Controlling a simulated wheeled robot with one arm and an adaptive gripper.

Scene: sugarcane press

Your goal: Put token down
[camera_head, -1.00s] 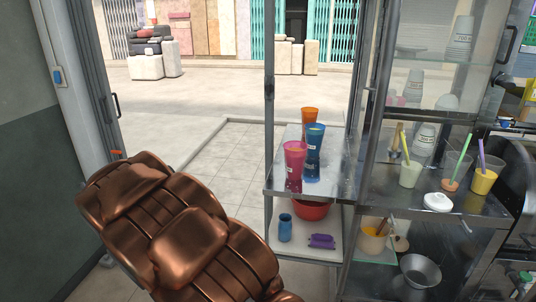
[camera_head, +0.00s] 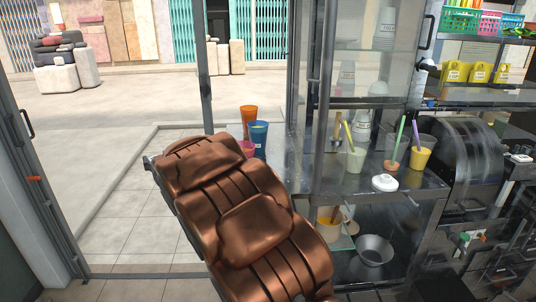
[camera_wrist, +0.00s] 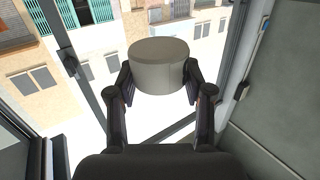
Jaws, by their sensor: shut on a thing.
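In the wrist view, my gripper (camera_wrist: 160,88) is shut on a light grey, round, drum-shaped token (camera_wrist: 158,64). Its two dark fingers press on the token's left and right sides, and it is held up in the air with the doorway and street behind it. The head view shows only my copper-coloured arm, with the gripper and token out of sight there.
A metal counter (camera_head: 420,182) on the right bears cups and a white lid (camera_head: 384,183). Orange (camera_head: 249,120) and blue (camera_head: 259,138) cups stand behind my arm, which partly hides a pink one. A metal bowl (camera_head: 374,250) sits below. Tiled floor (camera_head: 130,215) on the left is clear.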

